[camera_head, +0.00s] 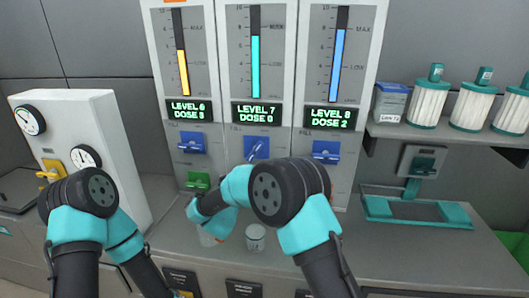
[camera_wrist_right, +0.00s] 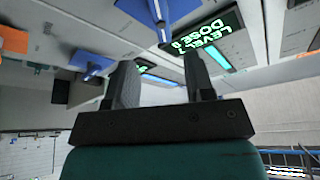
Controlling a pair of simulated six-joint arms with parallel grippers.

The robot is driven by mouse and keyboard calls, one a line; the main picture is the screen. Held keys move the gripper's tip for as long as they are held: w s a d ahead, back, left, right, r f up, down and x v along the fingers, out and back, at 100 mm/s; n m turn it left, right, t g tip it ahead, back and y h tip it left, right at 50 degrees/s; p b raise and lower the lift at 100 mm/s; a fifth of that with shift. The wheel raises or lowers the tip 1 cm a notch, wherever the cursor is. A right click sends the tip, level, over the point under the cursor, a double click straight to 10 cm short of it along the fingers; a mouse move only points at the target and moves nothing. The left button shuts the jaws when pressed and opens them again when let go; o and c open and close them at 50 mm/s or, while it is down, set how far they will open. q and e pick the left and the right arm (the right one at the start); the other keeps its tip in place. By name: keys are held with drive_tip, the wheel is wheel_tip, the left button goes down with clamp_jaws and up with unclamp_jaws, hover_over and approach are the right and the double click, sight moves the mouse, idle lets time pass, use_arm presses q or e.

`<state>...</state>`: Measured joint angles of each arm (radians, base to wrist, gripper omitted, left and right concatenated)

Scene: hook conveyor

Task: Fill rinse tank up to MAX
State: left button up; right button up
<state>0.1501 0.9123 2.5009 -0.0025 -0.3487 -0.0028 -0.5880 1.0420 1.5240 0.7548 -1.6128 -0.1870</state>
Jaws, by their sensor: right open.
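Three gauge panels stand on the back wall, with MAX and LOW marks. The yellow column (camera_head: 183,72) reads LEVEL 6, the teal column (camera_head: 256,67) LEVEL 7, DOSE 0, and the blue column (camera_head: 338,65) LEVEL 8, DOSE 2. Which is the rinse tank I cannot tell. Blue FILL levers sit below the left display (camera_head: 192,142), middle display (camera_head: 257,148) and right display (camera_head: 326,152); the middle one looks tilted. My right gripper (camera_wrist_right: 160,72) is open and empty, with a blue lever (camera_wrist_right: 155,18) ahead; my arm hides it in the head view. My left gripper is out of view.
A green handle (camera_head: 199,181) sits below the left lever. A gauge box (camera_head: 95,150) with a yellow handle is at left. White canisters (camera_head: 430,103) stand on the right shelf, above a teal frame (camera_head: 417,211).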

sight(254, 153)
drive_tip(key=shift+w, duration=0.1)
idle(0.3)
drive_tip(key=x, duration=1.1)
drive_tip(key=shift+w+d+r, duration=0.15)
drive_tip(key=shift+w, duration=0.15)
drive_tip(key=shift+c, duration=0.3)
clamp_jaws()
